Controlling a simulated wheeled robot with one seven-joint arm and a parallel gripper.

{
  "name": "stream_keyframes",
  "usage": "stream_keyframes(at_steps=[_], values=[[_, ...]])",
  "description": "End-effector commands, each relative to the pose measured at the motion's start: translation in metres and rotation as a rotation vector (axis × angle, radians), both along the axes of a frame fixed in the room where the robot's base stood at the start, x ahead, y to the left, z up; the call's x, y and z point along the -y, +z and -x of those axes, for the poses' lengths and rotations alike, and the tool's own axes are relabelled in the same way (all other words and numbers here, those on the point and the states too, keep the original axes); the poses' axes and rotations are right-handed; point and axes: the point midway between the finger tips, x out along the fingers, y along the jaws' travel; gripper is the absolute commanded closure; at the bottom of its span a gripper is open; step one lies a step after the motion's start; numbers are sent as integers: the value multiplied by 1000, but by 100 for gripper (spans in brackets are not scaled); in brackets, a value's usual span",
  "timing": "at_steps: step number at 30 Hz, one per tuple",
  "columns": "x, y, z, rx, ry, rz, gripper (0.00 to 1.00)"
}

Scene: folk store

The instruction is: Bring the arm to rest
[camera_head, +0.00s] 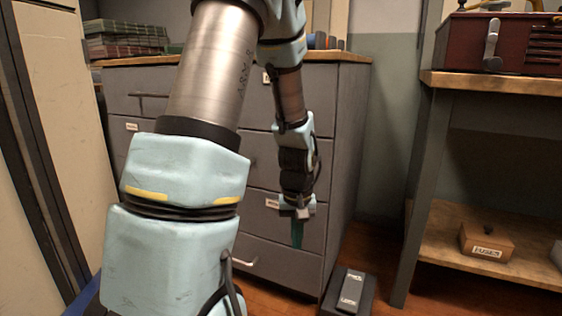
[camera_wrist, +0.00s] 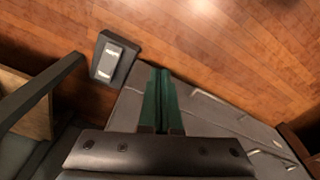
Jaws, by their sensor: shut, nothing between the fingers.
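My arm rises in the left and middle of the head view and bends down in front of a grey drawer cabinet (camera_head: 340,130). My gripper (camera_head: 298,242) hangs at its end, pointing down, beside the cabinet's lower drawers. Its green fingers are together with nothing between them. In the wrist view my gripper (camera_wrist: 160,75) shows as two green fingers side by side, above the floor and next to the cabinet (camera_wrist: 225,115).
A dark box with a light switch-like top (camera_head: 350,292) stands on the wooden floor right of the cabinet; it also shows in the wrist view (camera_wrist: 113,60). A workbench (camera_head: 480,82) with a red toolbox (camera_head: 520,45) stands at right. Stacked green boxes (camera_head: 122,40) lie on the cabinet.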

Motion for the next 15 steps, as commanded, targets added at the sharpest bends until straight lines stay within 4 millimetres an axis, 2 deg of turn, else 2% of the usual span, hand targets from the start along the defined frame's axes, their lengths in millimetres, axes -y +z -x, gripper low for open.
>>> stream_keyframes(at_steps=[1, 6, 14, 15], values=[[-19, 21, 7, 13, 0, 1, 100], [-64, 57, 32, 33, -32, -5, 100], [-107, 91, 71, 59, -65, -14, 100], [-108, 101, 73, 58, -71, -15, 100]])
